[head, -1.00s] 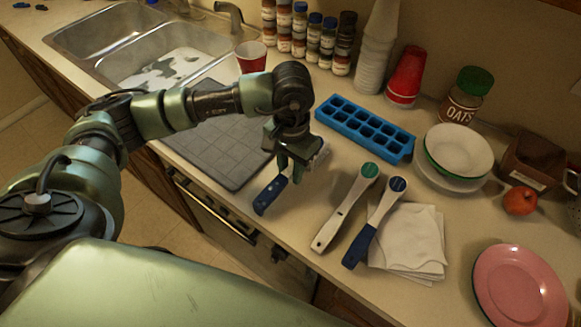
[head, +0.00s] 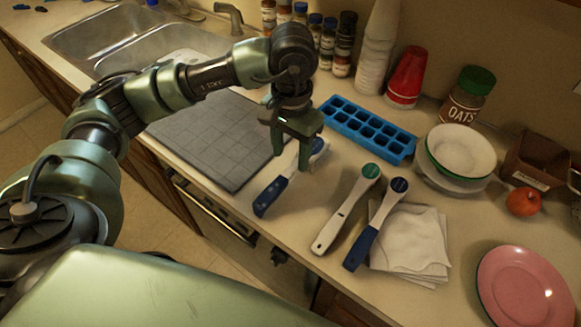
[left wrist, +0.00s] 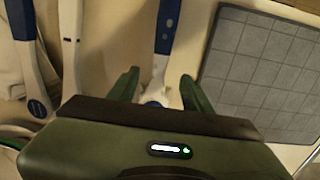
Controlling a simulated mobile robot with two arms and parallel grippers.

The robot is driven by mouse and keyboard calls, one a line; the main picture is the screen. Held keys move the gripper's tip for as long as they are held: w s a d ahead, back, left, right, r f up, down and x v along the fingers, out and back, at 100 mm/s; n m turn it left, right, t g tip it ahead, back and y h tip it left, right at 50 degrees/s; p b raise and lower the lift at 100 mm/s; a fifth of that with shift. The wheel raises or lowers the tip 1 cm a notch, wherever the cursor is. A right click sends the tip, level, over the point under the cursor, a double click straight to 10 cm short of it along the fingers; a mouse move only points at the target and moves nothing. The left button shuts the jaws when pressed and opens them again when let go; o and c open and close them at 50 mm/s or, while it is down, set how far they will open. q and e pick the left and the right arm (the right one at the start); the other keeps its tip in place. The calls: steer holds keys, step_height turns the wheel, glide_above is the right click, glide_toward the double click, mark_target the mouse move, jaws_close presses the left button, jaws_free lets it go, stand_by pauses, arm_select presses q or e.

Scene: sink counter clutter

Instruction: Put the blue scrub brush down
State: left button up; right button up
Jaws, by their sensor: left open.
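A scrub brush with a blue handle (head: 270,196) and a white neck lies on the counter beside the grey mat. Its round blue-capped end shows past the gripper's right finger. My left gripper (head: 291,160) is open just above the brush, its fingers apart on either side of the neck. In the left wrist view the same brush (left wrist: 167,27) runs between the open fingertips (left wrist: 160,76), with part of its head hidden by the gripper body. My right gripper is not in view.
Right of the brush lie a white-handled brush with a green cap (head: 345,213) and another blue-handled brush (head: 375,228), partly over white napkins (head: 415,245). A blue ice tray (head: 367,128) sits behind. The grey mat (head: 215,140) is clear.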

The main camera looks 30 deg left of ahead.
mark_target(291, 169)
arm_select(q)
step_height(291, 169, up, 6)
steer(key=shift+f+b, duration=0.1)
steer(key=shift+b, duration=0.25)
